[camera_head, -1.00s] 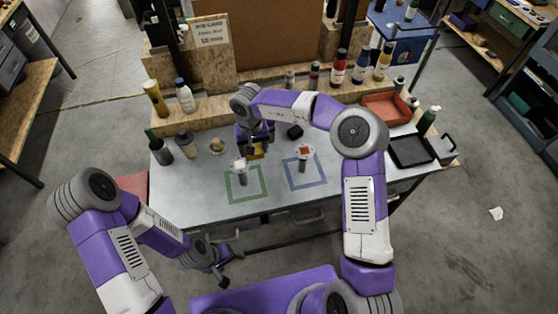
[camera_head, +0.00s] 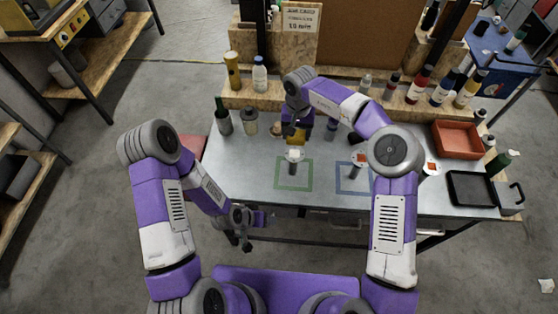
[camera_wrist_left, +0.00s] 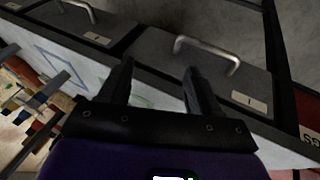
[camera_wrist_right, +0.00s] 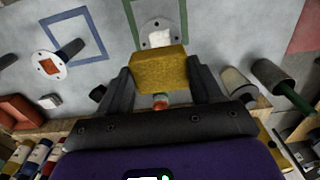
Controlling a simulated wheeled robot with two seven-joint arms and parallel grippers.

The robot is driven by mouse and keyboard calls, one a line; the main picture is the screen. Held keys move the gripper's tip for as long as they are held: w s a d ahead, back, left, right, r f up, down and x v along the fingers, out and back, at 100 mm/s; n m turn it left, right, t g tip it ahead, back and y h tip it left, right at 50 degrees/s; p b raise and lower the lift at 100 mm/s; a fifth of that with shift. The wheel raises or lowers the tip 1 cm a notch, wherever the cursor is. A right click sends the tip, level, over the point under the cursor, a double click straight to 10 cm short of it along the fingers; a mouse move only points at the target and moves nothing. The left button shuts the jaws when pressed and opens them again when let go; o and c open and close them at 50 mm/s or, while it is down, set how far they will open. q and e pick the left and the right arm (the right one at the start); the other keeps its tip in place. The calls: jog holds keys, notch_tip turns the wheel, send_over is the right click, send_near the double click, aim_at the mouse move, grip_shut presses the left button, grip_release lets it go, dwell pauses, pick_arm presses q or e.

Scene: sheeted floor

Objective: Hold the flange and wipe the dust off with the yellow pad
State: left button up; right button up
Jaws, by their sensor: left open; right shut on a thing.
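A flange (camera_head: 293,157), a pale disc with a whitish patch on a grey stem, stands upright in the green square on the bench. It also shows in the right wrist view (camera_wrist_right: 158,36). My right gripper (camera_head: 294,130) is shut on the yellow pad (camera_wrist_right: 160,70), a block held just behind this flange; I cannot tell whether they touch. The pad also shows in the head view (camera_head: 298,136). A second flange (camera_head: 358,160) with a red patch stands in the blue square. My left gripper (camera_head: 243,241) is open and empty in front of the bench (camera_wrist_left: 157,75), before the drawer fronts.
The bench's front edge and drawer handles (camera_wrist_left: 208,50) lie ahead of my left gripper. Bottles and jars (camera_head: 249,122) line the back left, more bottles (camera_head: 418,84) the back right. A red tray (camera_head: 457,140) and black tray (camera_head: 470,188) sit at right. Another red-patched disc (camera_head: 430,168) shows beside my right arm.

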aim_at(294, 160)
pick_arm(q)
jog(key=w+d+r+m+t+h, duration=0.2)
jog(key=w+r+m+t, duration=0.2)
jog(key=w, duration=0.3)
jog(key=w+d+r+m+t+h, duration=0.1)
jog(key=w+r+m+t+h, duration=0.15)
jog(key=w+r, duration=0.35)
jog(key=shift+m+t+y, duration=0.35)
jog(key=shift+y, duration=0.1)
jog(key=x, duration=0.8)
jog(key=f+x, duration=0.1)
jog(key=x, duration=0.3)
jog(key=shift+w+a, duration=0.2)
jog(key=shift+a, duration=0.05)
grip_shut()
